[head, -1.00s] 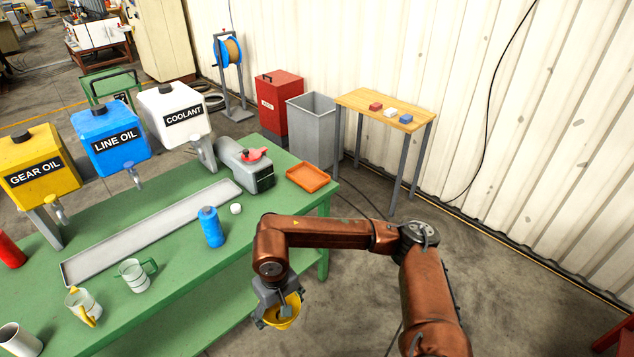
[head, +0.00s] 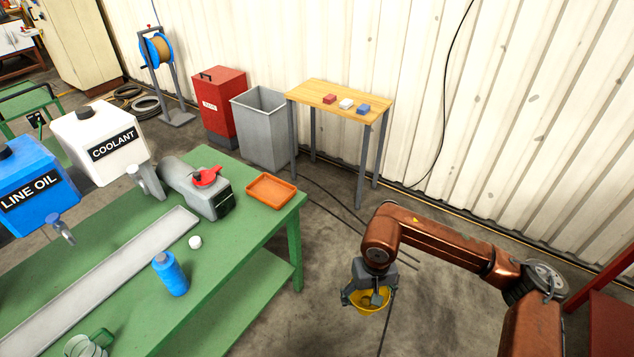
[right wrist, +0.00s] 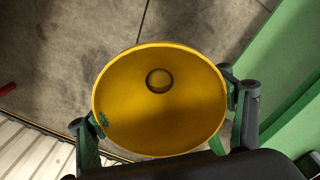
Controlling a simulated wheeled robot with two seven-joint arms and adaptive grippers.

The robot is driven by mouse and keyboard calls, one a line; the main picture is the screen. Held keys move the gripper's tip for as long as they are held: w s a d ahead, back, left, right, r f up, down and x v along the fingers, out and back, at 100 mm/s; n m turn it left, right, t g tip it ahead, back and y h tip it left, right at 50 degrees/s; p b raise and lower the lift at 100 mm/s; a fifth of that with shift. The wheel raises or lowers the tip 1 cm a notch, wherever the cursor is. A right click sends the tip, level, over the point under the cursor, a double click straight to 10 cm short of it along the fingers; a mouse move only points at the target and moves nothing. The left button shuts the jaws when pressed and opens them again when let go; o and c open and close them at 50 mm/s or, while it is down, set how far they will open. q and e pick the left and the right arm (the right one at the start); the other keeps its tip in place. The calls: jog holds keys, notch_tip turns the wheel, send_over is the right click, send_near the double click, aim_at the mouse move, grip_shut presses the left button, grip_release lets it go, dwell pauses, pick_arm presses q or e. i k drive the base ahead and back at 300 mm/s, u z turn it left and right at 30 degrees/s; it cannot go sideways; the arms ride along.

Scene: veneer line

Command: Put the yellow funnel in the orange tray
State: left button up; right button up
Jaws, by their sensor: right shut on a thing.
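The yellow funnel (head: 368,299) is held in my right gripper (head: 372,288), over the floor to the right of the green table. In the right wrist view the funnel (right wrist: 160,100) faces the camera with its wide mouth, and my right gripper's fingers (right wrist: 165,125) close on it from both sides. The orange tray (head: 271,190) lies empty on the far right corner of the green table, apart from the gripper. My left gripper is not in view.
The green table (head: 235,240) also bears a grey can with a red part (head: 205,190), a blue bottle (head: 170,273), a white cap (head: 195,242) and a long grey trough (head: 110,275). A grey bin (head: 262,130) and a wooden table (head: 340,98) stand behind. Open floor lies between.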

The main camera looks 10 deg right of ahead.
aim_at(271, 192)
jog(key=z, duration=0.2)
jog(key=i, duration=1.6)
jog(key=u, duration=1.15)
jog(key=i, duration=0.45)
jog(key=u, duration=0.4)
